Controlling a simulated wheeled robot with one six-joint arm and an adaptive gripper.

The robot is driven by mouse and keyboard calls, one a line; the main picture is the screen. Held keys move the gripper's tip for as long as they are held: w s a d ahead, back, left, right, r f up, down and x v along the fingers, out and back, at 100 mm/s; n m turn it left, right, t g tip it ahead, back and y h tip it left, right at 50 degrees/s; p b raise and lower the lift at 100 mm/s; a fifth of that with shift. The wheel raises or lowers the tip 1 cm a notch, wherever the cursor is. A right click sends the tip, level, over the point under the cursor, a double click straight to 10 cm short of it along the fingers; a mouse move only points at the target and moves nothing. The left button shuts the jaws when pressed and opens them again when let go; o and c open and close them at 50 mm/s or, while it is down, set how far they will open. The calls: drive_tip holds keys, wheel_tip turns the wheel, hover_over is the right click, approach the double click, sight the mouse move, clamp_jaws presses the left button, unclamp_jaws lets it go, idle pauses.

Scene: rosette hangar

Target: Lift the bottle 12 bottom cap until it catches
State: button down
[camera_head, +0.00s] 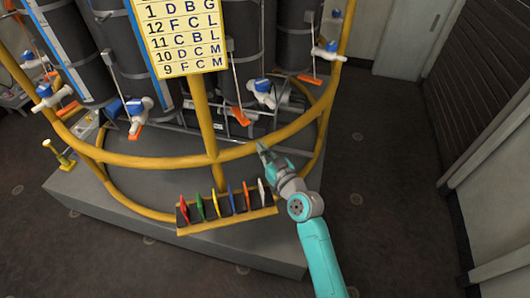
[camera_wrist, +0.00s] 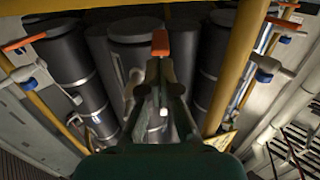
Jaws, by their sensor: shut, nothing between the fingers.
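Several dark grey bottles (camera_head: 172,50) stand upright inside a round yellow frame. No number shows on them, so I cannot tell which is bottle 12 or single out its bottom cap. White and blue valve fittings with orange tabs (camera_head: 240,116) hang near the bottle bottoms. My gripper (camera_head: 263,148) is at the front yellow rail, below and right of that tab. In the wrist view my gripper (camera_wrist: 160,72) is shut and empty, pointing at the bottles. An orange tab (camera_wrist: 160,42) appears just beyond its fingertips; I cannot tell whether they touch.
The yellow rail (camera_head: 150,160) curves across the front, with a yellow post (camera_head: 203,115) left of my gripper. A sign (camera_head: 185,35) lists numbers and letters. A rack (camera_head: 228,222) holds several coloured tags. Open dark floor (camera_head: 385,170) lies to the right.

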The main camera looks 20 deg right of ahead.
sight(247, 123)
drive_tip(key=shift+w+a, duration=0.25)
drive_tip(key=shift+w, duration=1.25)
drive_tip(key=shift+w+a, duration=0.2)
drive_tip(key=shift+w, duration=1.3)
drive_tip(key=shift+w+a, duration=0.25)
drive_tip(key=shift+w, duration=1.25)
drive_tip(key=shift+w+r, duration=0.1)
drive_tip(key=shift+r, duration=0.1)
drive_tip(key=shift+w+r, duration=0.15)
drive_tip(key=shift+r, duration=0.7)
drive_tip(key=shift+w+r, duration=0.15)
drive_tip(key=shift+r, duration=0.7)
drive_tip(key=shift+s+f, duration=0.2)
drive_tip(key=shift+f, duration=0.8)
drive_tip(key=shift+s+f, duration=0.15)
drive_tip(key=shift+f, duration=0.8)
drive_tip(key=s+d, duration=0.1)
drive_tip(key=s, duration=0.9)
drive_tip(key=shift+d, duration=0.25)
